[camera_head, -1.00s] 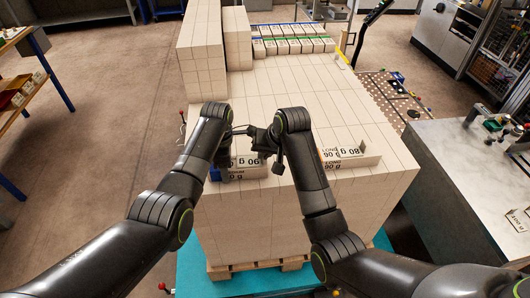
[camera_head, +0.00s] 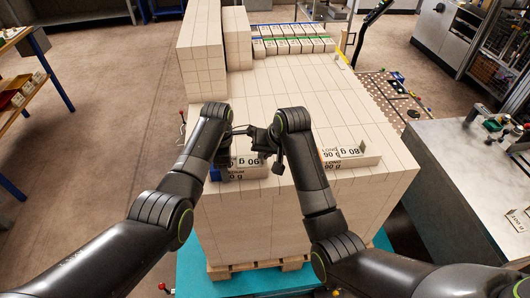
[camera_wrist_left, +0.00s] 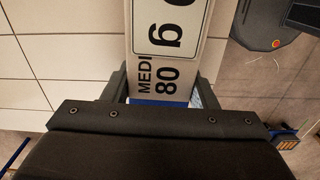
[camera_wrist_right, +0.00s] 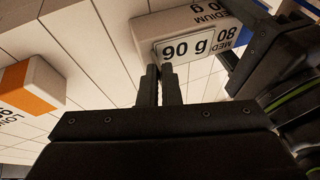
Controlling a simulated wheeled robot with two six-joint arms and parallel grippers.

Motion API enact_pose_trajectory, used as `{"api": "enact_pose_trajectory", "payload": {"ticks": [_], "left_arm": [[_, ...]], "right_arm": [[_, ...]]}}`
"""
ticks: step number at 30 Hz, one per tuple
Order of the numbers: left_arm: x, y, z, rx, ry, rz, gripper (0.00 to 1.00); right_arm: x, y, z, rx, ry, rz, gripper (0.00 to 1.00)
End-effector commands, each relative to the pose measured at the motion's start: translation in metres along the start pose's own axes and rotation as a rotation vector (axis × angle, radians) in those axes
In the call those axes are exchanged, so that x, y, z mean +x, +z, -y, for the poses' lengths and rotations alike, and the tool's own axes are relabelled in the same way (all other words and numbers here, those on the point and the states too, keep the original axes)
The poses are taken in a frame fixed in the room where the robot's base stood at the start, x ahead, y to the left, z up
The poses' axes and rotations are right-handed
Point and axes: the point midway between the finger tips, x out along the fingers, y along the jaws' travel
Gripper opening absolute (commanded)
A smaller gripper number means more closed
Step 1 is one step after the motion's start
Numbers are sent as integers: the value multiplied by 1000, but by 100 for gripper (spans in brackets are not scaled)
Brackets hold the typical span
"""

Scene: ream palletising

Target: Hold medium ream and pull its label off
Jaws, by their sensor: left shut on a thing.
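The medium ream (camera_head: 258,172) is a pale block with a blue band, at the near left of the stack top. In the left wrist view the ream (camera_wrist_left: 195,55) is printed MEDI and 80. My left gripper (camera_wrist_left: 160,95) is shut on its end, one finger on each side. A white label (camera_wrist_left: 168,22) with a black border lies on its face. In the right wrist view the label (camera_wrist_right: 187,47) reads 90 g. My right gripper (camera_wrist_right: 159,72) has its fingertips close together at the label's near edge. Whether they pinch it is unclear.
Another printed ream (camera_head: 362,158) stands to the right on the stack (camera_head: 300,95). A ream with an orange end (camera_wrist_right: 28,85) shows in the right wrist view. Taller stacks (camera_head: 200,45) rise at the back left. The grey table (camera_head: 465,170) is at the right.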

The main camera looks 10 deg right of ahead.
Motion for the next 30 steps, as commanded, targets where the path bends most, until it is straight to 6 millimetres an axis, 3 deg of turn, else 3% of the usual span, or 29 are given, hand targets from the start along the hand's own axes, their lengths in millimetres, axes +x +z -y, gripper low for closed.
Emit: {"api": "enact_pose_trajectory", "payload": {"ticks": [10,30], "left_arm": [[1,-1,0,-1,-2,-2,25],[1,-1,0,-1,-2,-3,25]], "right_arm": [[-2,-2,0,0,2,-3,0],[-26,-11,8,0,0,-1,0]]}}
